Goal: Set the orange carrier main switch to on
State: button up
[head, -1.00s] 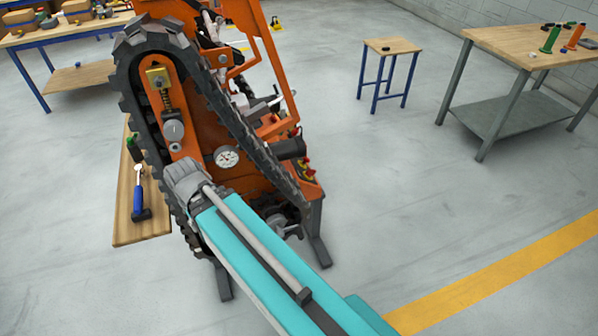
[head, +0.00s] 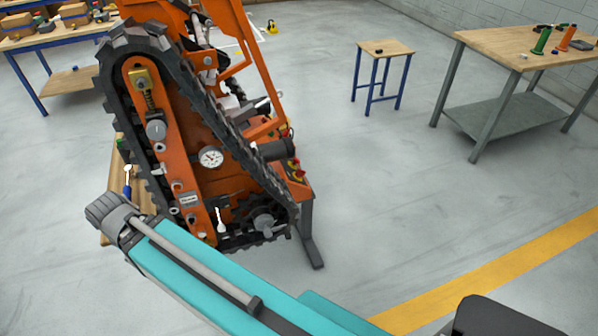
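The orange carrier (head: 196,128) stands left of centre in the head view, with a black track around its side. A round white gauge (head: 210,157) sits on its side plate. Small red and yellow controls (head: 295,170) show at its right edge, partly behind the track. I cannot tell which part is the main switch or how it is set. A white lever-like part (head: 221,220) hangs low inside the track. My teal arm crosses the lower picture in front of the carrier. My gripper is not visible.
A wooden table with grey legs (head: 515,50) stands at the right, and a small blue-legged stool (head: 385,48) beside it. A blue-framed bench (head: 50,42) is at the back left. The floor right of the carrier is clear, with a yellow stripe (head: 470,275).

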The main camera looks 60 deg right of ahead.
aim_at(300, 173)
jog(key=z, duration=0.05)
jog(key=k, duration=1.05)
jog(key=z, duration=1.75)
jog(key=i, duration=0.95)
jog(key=z, duration=0.1)
